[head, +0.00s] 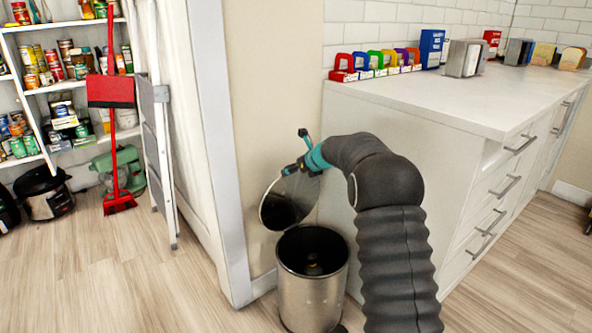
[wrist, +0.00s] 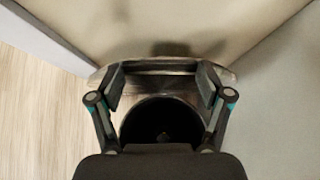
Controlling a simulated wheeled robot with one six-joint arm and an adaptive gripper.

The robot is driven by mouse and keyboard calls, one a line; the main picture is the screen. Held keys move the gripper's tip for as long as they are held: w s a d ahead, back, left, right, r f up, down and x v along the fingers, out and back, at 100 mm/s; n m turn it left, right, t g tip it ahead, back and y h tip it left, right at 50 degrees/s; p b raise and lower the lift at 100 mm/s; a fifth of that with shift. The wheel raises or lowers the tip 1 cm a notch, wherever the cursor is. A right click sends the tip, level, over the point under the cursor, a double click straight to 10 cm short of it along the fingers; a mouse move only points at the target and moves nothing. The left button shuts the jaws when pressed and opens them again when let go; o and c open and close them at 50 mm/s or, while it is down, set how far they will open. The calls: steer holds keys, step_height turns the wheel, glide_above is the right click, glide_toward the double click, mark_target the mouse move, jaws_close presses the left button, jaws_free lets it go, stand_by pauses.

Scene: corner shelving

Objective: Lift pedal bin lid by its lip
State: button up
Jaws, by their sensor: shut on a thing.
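The pedal bin (head: 312,295) is a brushed metal cylinder on the floor beside the white cabinet. Its round lid (head: 288,203) is tilted up steeply, clear of the bin's front rim, and its dark face shows. The bin's open mouth shows a small dark object inside. My gripper (head: 290,169) is at the lid's upper edge, shut on the lid. In the wrist view my two fingers (wrist: 160,84) stand apart on either side of the lid's edge strip, and the bin's dark round mouth (wrist: 160,118) lies below. The exact contact on the lip is hard to see.
A white cabinet with a counter (head: 440,100) stands right of my arm. A white door frame (head: 222,150) and beige wall are close behind the bin. A folded stepladder (head: 158,150), red broom (head: 113,130) and stocked shelves are at left. Floor at front left is clear.

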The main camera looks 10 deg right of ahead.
steer(key=shift+s+f, duration=0.15)
steer(key=shift+f, duration=0.5)
steer(key=o, duration=1.6)
steer(key=shift+f, duration=0.1)
steer(key=shift+o, duration=0.2)
steer(key=shift+r, duration=0.3)
steer(key=shift+r, duration=0.1)
steer(key=v, duration=1.1)
steer(key=shift+s+d+r, duration=0.2)
